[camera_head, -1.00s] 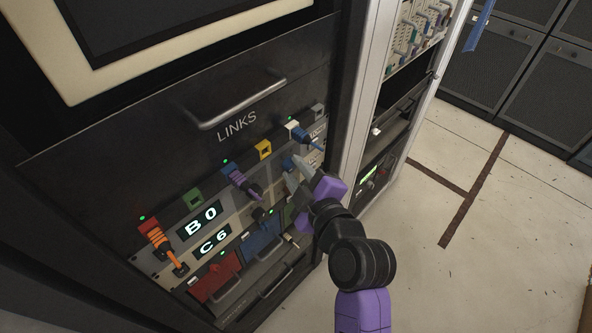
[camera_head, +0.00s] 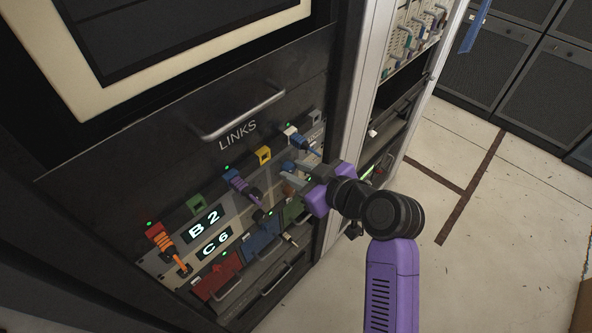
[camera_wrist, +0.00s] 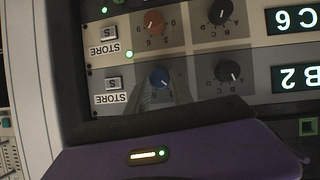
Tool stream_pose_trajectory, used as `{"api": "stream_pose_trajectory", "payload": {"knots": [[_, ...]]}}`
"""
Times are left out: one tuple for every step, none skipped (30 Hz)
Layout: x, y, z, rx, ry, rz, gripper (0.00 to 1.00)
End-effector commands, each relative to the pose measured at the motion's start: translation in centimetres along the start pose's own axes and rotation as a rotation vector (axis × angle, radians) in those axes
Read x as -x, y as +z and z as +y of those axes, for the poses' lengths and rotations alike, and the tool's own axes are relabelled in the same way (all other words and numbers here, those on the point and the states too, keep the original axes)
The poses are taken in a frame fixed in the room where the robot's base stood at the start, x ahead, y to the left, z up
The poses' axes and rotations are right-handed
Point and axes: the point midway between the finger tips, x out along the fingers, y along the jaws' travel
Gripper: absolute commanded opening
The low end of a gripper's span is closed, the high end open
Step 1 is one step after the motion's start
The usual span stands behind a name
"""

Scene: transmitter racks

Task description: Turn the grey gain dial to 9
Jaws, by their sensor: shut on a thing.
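In the head view, the display (camera_head: 204,224) also reads B 2. My gripper (camera_head: 304,181) is against the right part of the links panel there and hides the dial. No other grey dial shows clearly.
A lighter strip holds an orange dial (camera_wrist: 153,21), another black dial (camera_wrist: 220,11) and a display (camera_wrist: 294,19) reading C6. Store buttons (camera_wrist: 112,84) are close by. Coloured plugs and cables, such as the orange plug (camera_head: 160,236), stick out from the panel. The floor (camera_head: 440,160) to the right is clear.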

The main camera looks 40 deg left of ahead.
Motion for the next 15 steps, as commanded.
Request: {"api": "stream_pose_trajectory", "payload": {"knots": [[0.04,0.01,0.24,-0.042,-0.019,-0.003,0.0],[0.05,0.0,0.3,-0.067,-0.03,-0.005,0.0],[0.05,0.02,0.34,-0.102,-0.048,-0.007,0.0],[0.04,0.05,0.39,-0.127,-0.059,-0.008,0.0],[0.03,0.05,0.39,-0.152,-0.073,-0.01,0.0],[0.0,0.06,0.44,-0.187,-0.09,-0.012,0.0],[-0.01,0.04,0.47,-0.211,-0.102,-0.013,0.0],[-0.02,0.08,0.46,-0.238,-0.116,-0.015,0.0],[-0.04,0.12,0.52,-0.272,-0.132,-0.017,0.0],[-0.03,0.07,0.58,-0.296,-0.144,-0.017,0.0],[-0.05,0.14,0.61,-0.323,-0.157,-0.02,0.0],[-0.05,0.16,0.62,-0.357,-0.174,-0.021,0.0],[-0.07,0.19,0.68,-0.382,-0.186,-0.023,0.0],[-0.08,0.18,0.71,-0.408,-0.199,-0.024,0.0],[-0.1,0.22,0.73,-0.441,-0.216,-0.026,0.0]]}}
